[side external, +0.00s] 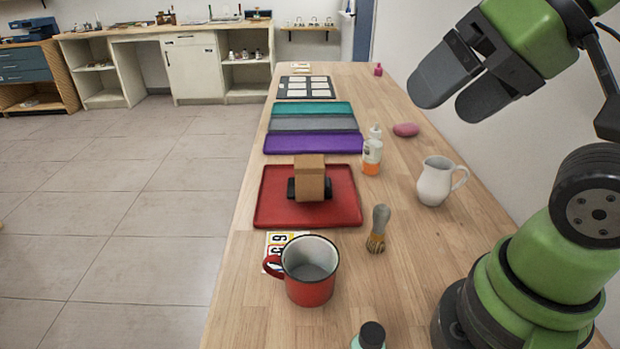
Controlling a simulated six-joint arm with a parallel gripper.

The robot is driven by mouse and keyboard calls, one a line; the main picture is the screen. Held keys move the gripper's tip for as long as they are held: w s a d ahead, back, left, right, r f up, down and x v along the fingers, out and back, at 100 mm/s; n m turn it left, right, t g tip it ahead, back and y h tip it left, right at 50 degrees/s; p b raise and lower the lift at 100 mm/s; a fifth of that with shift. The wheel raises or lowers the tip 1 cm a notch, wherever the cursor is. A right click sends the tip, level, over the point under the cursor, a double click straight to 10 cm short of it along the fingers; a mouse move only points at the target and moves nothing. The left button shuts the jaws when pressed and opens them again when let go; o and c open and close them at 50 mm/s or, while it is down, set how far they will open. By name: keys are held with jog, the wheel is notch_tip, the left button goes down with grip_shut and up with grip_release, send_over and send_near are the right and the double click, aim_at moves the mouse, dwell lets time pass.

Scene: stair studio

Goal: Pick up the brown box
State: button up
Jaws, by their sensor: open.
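The brown box (310,184) is a small cardboard-coloured block. It sits at the middle of a red tray (275,211) on the wooden table, with a dark object (291,188) showing at both of its sides near the bottom. I cannot tell whether the box rests on that object or stands in front of it. My gripper (437,98) is at the upper right, raised above the table and well apart from the box. Its two dark grey fingers are open with nothing between them.
A red mug (309,286), a brush (378,229), a white pitcher (435,182) and a bottle (372,152) stand around the tray. A dark-capped bottle (371,336) is at the front. A wall bounds the right.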

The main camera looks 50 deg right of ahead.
jog(key=shift+o, duration=1)
jog(key=m+g+h, duration=0.4)
jog(key=m+h, duration=0.1)
send_over(309, 161)
jog(key=s+a, duration=0.3)
jog(key=s, duration=0.1)
notch_tip(309, 161, down, 12)
jog(key=x, duration=0.8)
jog(key=shift+w+a+f, duration=0.1)
jog(key=shift+w+f, duration=0.1)
jog(key=shift+w, duration=0.05)
jog(key=shift+x, duration=3.15)
